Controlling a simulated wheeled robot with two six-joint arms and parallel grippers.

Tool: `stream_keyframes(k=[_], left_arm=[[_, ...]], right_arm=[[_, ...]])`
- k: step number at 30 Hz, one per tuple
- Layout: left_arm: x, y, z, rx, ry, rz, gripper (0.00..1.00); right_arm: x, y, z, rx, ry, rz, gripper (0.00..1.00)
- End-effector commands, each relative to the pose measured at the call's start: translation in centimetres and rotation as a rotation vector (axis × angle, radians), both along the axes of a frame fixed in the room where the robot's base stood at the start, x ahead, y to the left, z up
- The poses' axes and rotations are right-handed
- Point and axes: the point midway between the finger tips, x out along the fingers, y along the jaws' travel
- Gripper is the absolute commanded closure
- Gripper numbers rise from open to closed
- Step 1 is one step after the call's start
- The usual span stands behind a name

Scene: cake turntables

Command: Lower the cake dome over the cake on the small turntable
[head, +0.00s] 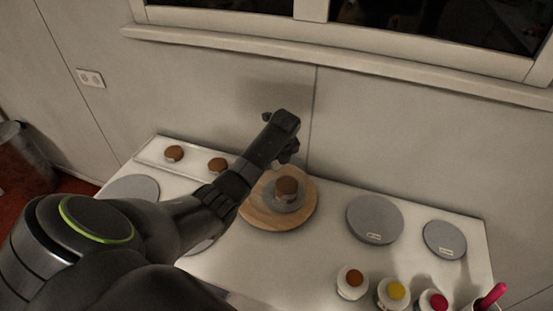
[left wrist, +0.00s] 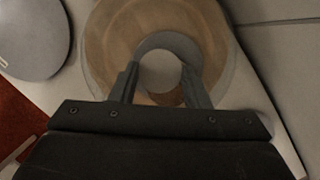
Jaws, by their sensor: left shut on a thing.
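A small brown-topped cake (head: 287,187) stands on a small grey plate (head: 284,203) on a round wooden turntable (head: 262,212), mid-table. My left gripper (head: 280,146) is above and slightly behind the cake. In the left wrist view, the left gripper (left wrist: 160,78) is shut on the pale round knob (left wrist: 160,69) of the see-through cake dome. A faint clear rim shows around the wooden turntable (left wrist: 108,45) there. The knob and fingers hide much of the cake (left wrist: 165,98). The dome's height above the plate cannot be told. My right gripper is not in view.
Grey discs (head: 374,220) (head: 444,239) lie to the right. Two brown-topped cakes (head: 174,153) (head: 218,165) sit on a white board at the back left. Several small tubs (head: 352,282) and a pink-handled tool (head: 490,296) stand at the front right. A wall is close behind.

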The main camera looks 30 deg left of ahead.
Motion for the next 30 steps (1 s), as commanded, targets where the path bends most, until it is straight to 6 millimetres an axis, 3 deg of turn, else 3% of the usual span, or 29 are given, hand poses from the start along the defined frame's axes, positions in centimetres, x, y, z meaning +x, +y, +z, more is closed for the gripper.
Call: stream_keyframes(k=[30], left_arm=[[-0.03,0.00,-1.14,-0.001,0.001,0.000,0.97]], right_arm=[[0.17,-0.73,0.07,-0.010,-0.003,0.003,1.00]])
